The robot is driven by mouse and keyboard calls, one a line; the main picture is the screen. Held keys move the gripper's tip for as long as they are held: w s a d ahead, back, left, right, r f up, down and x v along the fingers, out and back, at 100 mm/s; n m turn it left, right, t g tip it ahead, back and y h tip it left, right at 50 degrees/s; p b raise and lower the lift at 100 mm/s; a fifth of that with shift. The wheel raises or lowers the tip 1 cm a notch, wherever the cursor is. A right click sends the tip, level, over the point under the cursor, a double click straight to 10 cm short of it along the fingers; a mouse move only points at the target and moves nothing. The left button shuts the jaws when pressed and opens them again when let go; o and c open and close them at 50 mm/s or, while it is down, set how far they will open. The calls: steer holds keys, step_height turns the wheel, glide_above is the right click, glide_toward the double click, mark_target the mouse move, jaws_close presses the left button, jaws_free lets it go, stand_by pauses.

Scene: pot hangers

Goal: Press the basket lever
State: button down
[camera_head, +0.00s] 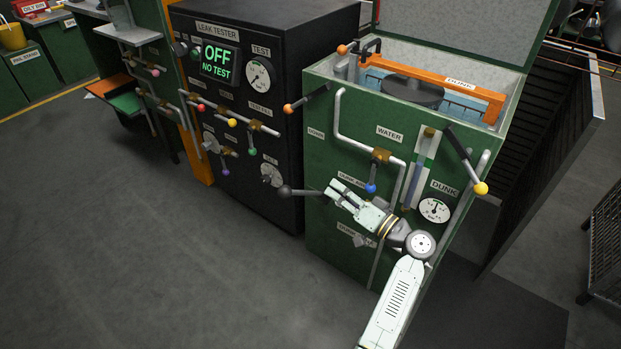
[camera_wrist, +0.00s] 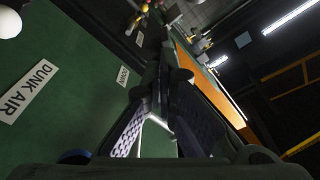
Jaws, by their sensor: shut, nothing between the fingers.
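The green dunk tank (camera_head: 330,235) stands right of centre in the head view. No lever is labelled as the basket lever. An orange-tipped black lever (camera_head: 305,98) sticks out at its upper left, above a "DOWN" label. A dark-balled lever (camera_head: 300,191) sticks out left lower down, and a yellow-tipped lever (camera_head: 466,160) hangs at the right. My gripper (camera_head: 331,188) is shut and empty in front of the tank face, close to the right end of the dark-balled lever; contact cannot be told. In the wrist view my closed fingers (camera_wrist: 163,75) point past the "DOWN" label.
A blue-tipped valve (camera_head: 372,180) and grey pipe are just above my gripper. An orange bar (camera_head: 430,85) spans the open tank. The black leak tester (camera_head: 290,65) stands at left. Dark slatted panels (camera_head: 550,130) stand at right. The floor (camera_head: 150,250) at left is clear.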

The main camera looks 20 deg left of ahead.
steer(key=r+p, duration=0.1)
steer(key=p, duration=0.2)
glide_above(304, 194)
steer(key=d, duration=0.1)
steer(key=s+f, duration=0.1)
steer(key=f, duration=0.2)
steer(key=shift+s+p, duration=0.35)
steer(key=shift+s, duration=0.05)
steer(key=shift+a+f+b, duration=0.1)
steer(key=shift+f+b, duration=0.1)
steer(key=shift+b, duration=0.25)
